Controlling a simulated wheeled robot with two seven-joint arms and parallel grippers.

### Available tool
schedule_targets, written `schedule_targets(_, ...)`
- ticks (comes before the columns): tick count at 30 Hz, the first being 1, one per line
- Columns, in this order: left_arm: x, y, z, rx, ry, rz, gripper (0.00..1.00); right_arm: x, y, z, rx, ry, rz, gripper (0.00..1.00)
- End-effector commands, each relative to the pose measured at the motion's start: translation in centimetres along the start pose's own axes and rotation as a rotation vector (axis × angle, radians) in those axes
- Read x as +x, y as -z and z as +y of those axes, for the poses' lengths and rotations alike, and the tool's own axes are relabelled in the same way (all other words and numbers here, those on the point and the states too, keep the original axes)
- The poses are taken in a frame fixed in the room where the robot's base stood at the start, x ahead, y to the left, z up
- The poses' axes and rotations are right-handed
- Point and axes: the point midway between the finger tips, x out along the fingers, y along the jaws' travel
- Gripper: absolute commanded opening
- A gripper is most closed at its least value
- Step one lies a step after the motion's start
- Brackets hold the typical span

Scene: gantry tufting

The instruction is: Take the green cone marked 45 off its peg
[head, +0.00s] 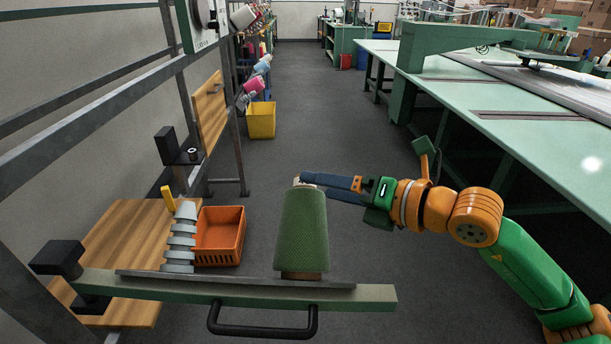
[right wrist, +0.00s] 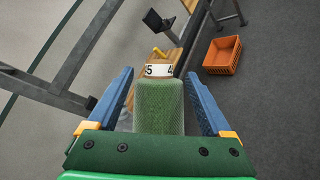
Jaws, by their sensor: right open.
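The green cone (head: 302,232) stands upright near the right end of a green beam with a dark rail. Its brown foot shows at the bottom, and the peg inside it is hidden. In the right wrist view the cone (right wrist: 160,108) has a white band with a 5 and a 4 at its edges. My right gripper (head: 308,180) reaches in from the right at the cone's top. Its blue fingers are open, one on each side of the cone in the right wrist view, with visible gaps. My left gripper is not in view.
Nested grey cones (head: 181,238) stand at the beam's left, over a wooden board (head: 118,245). An orange crate (head: 219,236) lies behind the beam, and a black handle (head: 262,333) is on its front. A green table (head: 530,130) runs along the right; the floor between is clear.

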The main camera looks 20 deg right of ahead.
Motion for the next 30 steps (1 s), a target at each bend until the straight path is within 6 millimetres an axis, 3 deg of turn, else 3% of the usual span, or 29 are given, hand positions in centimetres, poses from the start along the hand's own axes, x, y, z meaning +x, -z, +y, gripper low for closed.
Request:
schedule_targets(3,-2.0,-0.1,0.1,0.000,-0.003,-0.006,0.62,1.7,-0.4,0.7,0.003,-0.005,0.003,0.84)
schedule_targets(10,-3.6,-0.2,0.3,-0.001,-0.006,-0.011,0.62,5.8,-0.2,0.4,0.005,-0.004,0.002,0.84)
schedule_targets(20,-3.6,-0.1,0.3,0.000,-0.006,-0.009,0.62,6.7,0.1,0.1,0.001,-0.002,0.003,0.84)
schedule_targets(27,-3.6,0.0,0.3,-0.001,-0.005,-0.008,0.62,6.7,0.1,0.1,0.002,-0.001,0.003,0.19)
schedule_targets(29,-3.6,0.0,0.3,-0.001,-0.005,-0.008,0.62,6.7,0.1,0.1,0.002,-0.001,0.004,0.03)
schedule_targets(30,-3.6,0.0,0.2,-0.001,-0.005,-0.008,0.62,6.7,0.1,0.1,0.002,-0.001,0.004,0.00)
